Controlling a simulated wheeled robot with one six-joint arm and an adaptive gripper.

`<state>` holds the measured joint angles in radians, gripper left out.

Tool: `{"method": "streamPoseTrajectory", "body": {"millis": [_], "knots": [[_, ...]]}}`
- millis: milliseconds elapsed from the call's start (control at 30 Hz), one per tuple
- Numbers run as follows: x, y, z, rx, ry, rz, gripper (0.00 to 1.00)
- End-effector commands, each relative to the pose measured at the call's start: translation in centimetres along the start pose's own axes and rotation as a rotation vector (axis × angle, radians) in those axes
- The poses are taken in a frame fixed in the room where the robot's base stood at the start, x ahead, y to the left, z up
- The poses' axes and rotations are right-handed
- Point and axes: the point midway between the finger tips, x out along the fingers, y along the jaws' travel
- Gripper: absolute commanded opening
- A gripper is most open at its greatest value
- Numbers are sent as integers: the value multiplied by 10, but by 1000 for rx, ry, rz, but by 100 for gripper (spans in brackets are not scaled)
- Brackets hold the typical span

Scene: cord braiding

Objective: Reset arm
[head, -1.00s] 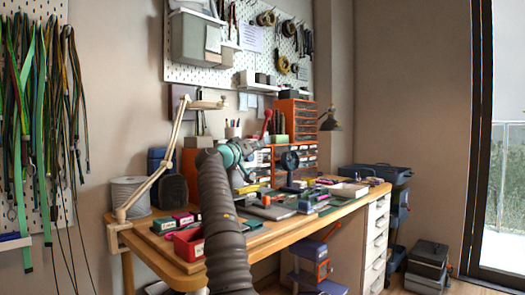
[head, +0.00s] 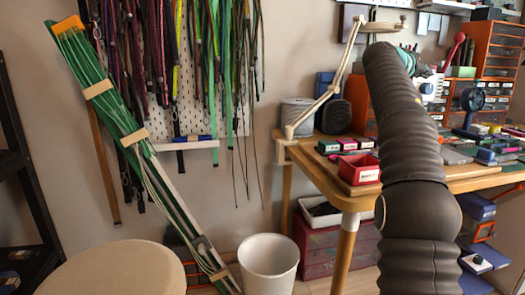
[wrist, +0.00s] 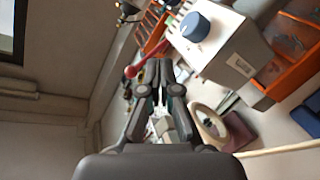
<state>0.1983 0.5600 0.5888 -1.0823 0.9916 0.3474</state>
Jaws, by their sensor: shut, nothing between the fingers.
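My gripper (wrist: 154,78) shows in the wrist view with its dark fingers together and nothing between them. It is in the air, with the wall, pegboard and bench things beyond it. In the head view my dark, ribbed arm rises at the right, in front of the workbench (head: 310,172).
A white bin (head: 268,262) stands on the floor left of the bench. A round beige seat or tabletop (head: 115,272) is at the front left. A board with green cords (head: 115,125) leans on the wall. A lamp (head: 335,75) is clamped to the bench's left end.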

Motion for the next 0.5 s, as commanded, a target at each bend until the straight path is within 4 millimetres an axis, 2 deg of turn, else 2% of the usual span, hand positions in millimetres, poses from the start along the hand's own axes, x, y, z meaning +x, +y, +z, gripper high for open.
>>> {"method": "streamPoseTrajectory", "body": {"millis": [33,267,500], "knots": [[-15,2,0,-7,-16,-43,0],[-79,-4,31,-41,-95,-241,0],[-156,-9,89,-69,-184,-441,0]]}}
